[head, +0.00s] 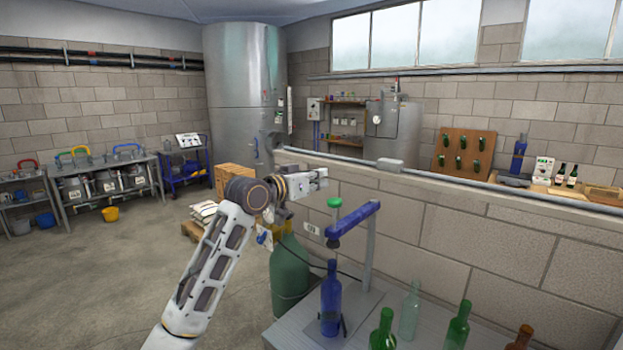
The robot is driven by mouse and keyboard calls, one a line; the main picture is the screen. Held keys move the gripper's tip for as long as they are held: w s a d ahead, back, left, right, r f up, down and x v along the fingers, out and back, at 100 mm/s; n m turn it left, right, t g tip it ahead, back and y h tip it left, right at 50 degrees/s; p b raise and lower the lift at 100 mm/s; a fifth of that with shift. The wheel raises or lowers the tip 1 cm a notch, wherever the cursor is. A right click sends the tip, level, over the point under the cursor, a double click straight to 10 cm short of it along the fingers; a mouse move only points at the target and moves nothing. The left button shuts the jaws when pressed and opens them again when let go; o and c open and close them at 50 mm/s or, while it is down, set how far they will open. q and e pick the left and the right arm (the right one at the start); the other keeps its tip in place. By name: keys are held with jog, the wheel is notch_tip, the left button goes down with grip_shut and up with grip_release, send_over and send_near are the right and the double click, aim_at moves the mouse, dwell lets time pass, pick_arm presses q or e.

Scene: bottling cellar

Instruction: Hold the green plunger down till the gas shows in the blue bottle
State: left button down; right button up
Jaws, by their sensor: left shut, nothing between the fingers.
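The green plunger (334,202) is a round knob on a stem at the left end of the blue filler arm (354,217). The blue bottle (331,299) stands upright below it, close to a dark nozzle; I cannot tell whether the two touch. No gas can be made out in the bottle. My left gripper (322,179) is shut and empty, above and slightly left of the plunger, and looks apart from it. My right gripper is not in view.
A green gas cylinder (289,275) stands left of the grey bench (290,332). Green bottles (383,329), a clear bottle (409,310) and a brown one (520,337) stand right of the blue bottle. A block wall (490,245) with a pipe along its top runs behind.

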pick_arm(q)
jog(key=shift+w+d+f+p, duration=0.3)
jog(key=shift+d+f, duration=0.1)
jog(key=shift+f, duration=0.3)
jog(key=shift+w+d+f+p, duration=0.2)
jog(key=shift+w+d+f, duration=0.15)
jog(key=shift+f, duration=0.3)
jog(key=shift+w+d+f+p, duration=0.3)
jog(key=shift+d+f, duration=0.1)
jog(key=shift+f, duration=0.3)
